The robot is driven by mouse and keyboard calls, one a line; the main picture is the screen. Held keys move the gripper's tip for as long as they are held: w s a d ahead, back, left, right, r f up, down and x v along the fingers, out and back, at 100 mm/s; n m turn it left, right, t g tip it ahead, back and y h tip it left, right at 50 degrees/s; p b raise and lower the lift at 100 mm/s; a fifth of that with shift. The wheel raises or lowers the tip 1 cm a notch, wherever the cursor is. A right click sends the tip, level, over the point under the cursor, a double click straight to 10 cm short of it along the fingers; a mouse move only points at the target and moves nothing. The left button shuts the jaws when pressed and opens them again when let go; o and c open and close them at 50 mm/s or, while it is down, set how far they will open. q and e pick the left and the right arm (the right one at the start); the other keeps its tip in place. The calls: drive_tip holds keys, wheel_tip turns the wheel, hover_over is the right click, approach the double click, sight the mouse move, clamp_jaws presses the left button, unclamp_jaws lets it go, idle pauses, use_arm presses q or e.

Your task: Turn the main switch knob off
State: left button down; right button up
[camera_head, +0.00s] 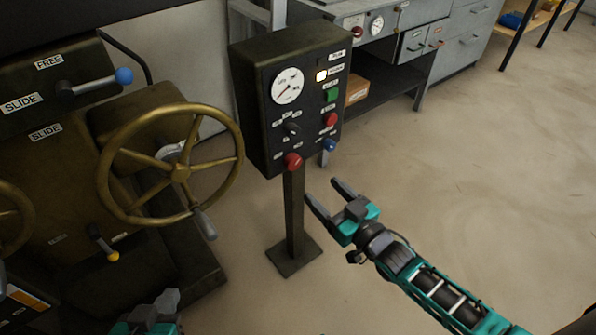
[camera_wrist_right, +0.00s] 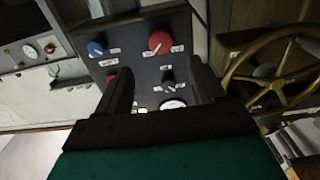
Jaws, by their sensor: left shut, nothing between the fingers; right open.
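A dark control box (camera_head: 262,125) stands on a post. Its front carries a red knob (camera_head: 292,161) at the lower left, a blue knob (camera_head: 329,145) at the lower right, and a black selector knob (camera_head: 291,128) under the gauge. The labels are too small to read, so I cannot tell which is the main switch. In the right wrist view the red knob (camera_wrist_right: 160,42) lies beyond the fingers and the black knob (camera_wrist_right: 168,78) between them. My right gripper (camera_head: 322,190) is open and empty, below and in front of the box. My left gripper (camera_head: 167,300) is shut, partly visible at the bottom edge.
A machine with a brass handwheel (camera_head: 180,172) and levers stands left of the box. The post's base plate (camera_head: 293,257) is on the floor. A grey workbench (camera_head: 410,45) stands behind. The floor at right is clear.

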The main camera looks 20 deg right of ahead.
sight(295, 165)
drive_tip(key=b+x, duration=0.2)
drive_tip(key=x, duration=0.7)
drive_tip(key=shift+w+a, duration=0.15)
drive_tip(key=shift+w, duration=0.15)
drive_tip(key=c, duration=1.1)
